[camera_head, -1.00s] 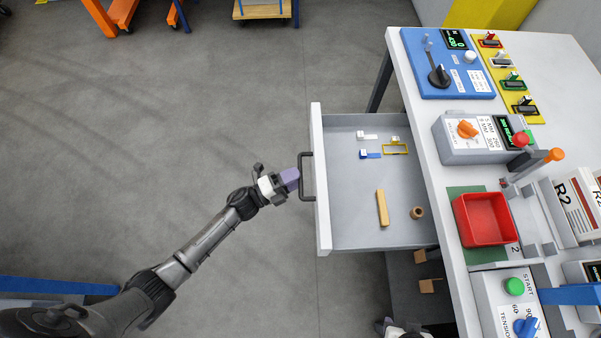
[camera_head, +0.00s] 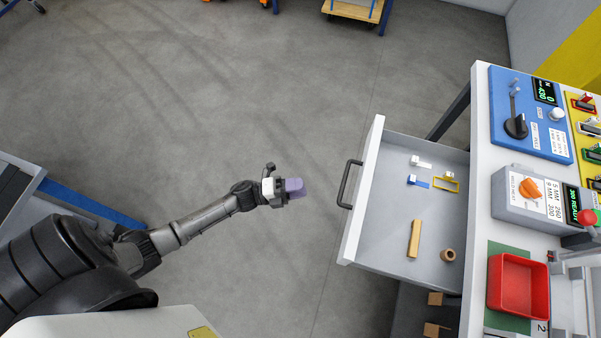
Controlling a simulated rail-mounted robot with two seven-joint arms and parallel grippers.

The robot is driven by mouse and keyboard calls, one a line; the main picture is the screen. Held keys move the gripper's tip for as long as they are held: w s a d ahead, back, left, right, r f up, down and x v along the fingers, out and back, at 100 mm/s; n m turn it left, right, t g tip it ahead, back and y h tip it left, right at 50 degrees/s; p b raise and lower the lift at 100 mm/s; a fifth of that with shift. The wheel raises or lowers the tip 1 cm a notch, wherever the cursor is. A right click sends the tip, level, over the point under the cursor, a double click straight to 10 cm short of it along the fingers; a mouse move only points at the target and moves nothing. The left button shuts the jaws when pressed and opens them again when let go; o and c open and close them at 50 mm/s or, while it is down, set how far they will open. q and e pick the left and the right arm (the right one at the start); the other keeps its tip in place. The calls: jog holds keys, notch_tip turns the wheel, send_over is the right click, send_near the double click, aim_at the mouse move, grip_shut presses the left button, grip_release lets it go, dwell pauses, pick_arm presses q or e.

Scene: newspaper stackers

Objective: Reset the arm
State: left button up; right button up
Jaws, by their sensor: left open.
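My left arm reaches in from the lower left in the head view. My left gripper (camera_head: 291,188) is open, with purple finger pads, and it is over the grey floor. It is apart from the black handle (camera_head: 348,184) of the open drawer (camera_head: 430,150), to the left of it. Nothing shows between its fingers. My right gripper is not in view.
The pulled-out drawer holds a tan wooden block (camera_head: 414,239), a small brown ring (camera_head: 447,254), a yellow frame (camera_head: 446,182) and small blue and white pieces. A bench with control boxes and a red tray (camera_head: 519,286) stands at right. The floor left of the drawer is clear.

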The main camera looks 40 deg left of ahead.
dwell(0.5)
pick_arm(q)
jog(key=w+a+f+n+g+y, duration=0.1)
jog(key=w+a+f+n+y, duration=0.15)
jog(key=a+n+y, duration=0.35)
jog(key=w+a+f+n+g+y, duration=0.1)
jog(key=w+a+f+n+y, duration=0.2)
jog(key=n+y, duration=0.55)
jog(key=s+d+r+n+g+p, duration=0.25)
jog(key=s+d+r, duration=0.2)
jog(key=s, duration=0.35)
jog(key=s+d+r+n+g+h+p, duration=0.1)
jog(key=s+d+r+n+g, duration=0.3)
jog(key=s, duration=0.4)
jog(key=s+d+r+n+g+p, duration=0.1)
jog(key=s+d+r+n+g, duration=0.15)
jog(key=s+r, duration=0.45)
notch_tip(320, 180, up, 37)
jog(key=p, duration=3.8)
jog(key=shift+s+a+f, duration=0.15)
jog(key=shift+s+a, duration=0.2)
jog(key=shift+s, duration=0.05)
